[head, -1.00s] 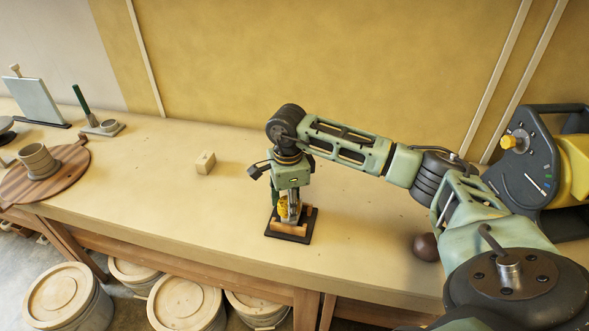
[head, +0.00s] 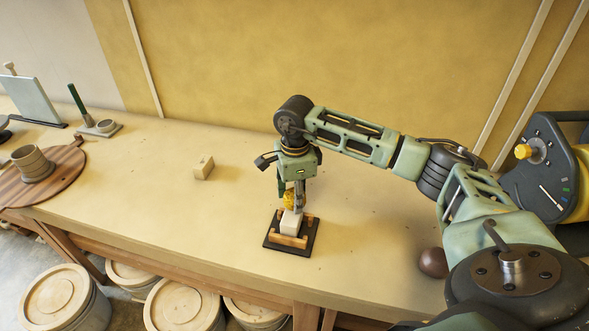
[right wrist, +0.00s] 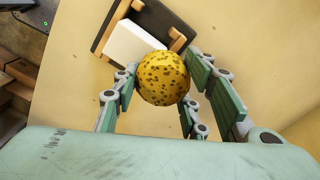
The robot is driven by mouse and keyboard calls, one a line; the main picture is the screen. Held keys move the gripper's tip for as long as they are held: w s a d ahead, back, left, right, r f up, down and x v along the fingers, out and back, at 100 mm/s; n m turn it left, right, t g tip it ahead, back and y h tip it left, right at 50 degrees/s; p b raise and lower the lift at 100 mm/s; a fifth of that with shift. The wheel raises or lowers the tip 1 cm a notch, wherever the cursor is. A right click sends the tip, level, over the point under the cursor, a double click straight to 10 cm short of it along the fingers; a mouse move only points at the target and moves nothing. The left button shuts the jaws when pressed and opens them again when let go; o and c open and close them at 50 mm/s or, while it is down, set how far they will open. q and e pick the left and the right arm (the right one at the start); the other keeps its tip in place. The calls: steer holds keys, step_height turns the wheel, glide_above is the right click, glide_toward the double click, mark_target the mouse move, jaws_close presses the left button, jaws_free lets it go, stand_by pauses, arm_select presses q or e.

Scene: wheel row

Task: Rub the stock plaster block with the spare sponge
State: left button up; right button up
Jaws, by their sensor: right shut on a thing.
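My right gripper (head: 290,195) is shut on a round yellow sponge with dark spots (head: 288,200). The sponge also shows between the fingers in the right wrist view (right wrist: 163,78). A white plaster block (head: 291,223) sits between wooden rails on a dark base below the gripper; it also shows in the right wrist view (right wrist: 130,46), partly behind the sponge. The sponge appears just above the block; I cannot tell whether they touch. My left gripper is not in view.
The dark base (head: 271,243) is near the bench's front edge. A brown ball (head: 432,262) lies to the right, by my arm. A round wooden board (head: 68,172) with a cup (head: 32,164) stands at the left. The bench between is mostly clear.

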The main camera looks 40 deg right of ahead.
steer(key=r, duration=0.1)
steer(key=r+p, duration=0.1)
steer(key=r, duration=0.3)
steer(key=shift+s+a+p, duration=0.3)
steer(key=shift+s+p, duration=0.05)
steer(key=shift+p, duration=0.05)
steer(key=shift+r, duration=0.3)
steer(key=shift+w+d+r+p, duration=0.2)
steer(key=shift+r+p, duration=0.4)
steer(key=shift+p, duration=0.05)
steer(key=shift+s+a+r+p, duration=0.1)
steer(key=shift+r+p, duration=0.2)
steer(key=shift+r, duration=0.35)
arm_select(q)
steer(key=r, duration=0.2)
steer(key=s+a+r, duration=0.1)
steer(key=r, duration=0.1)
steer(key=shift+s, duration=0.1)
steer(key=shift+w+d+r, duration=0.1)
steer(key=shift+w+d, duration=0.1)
arm_select(e)
steer(key=shift+f, duration=0.1)
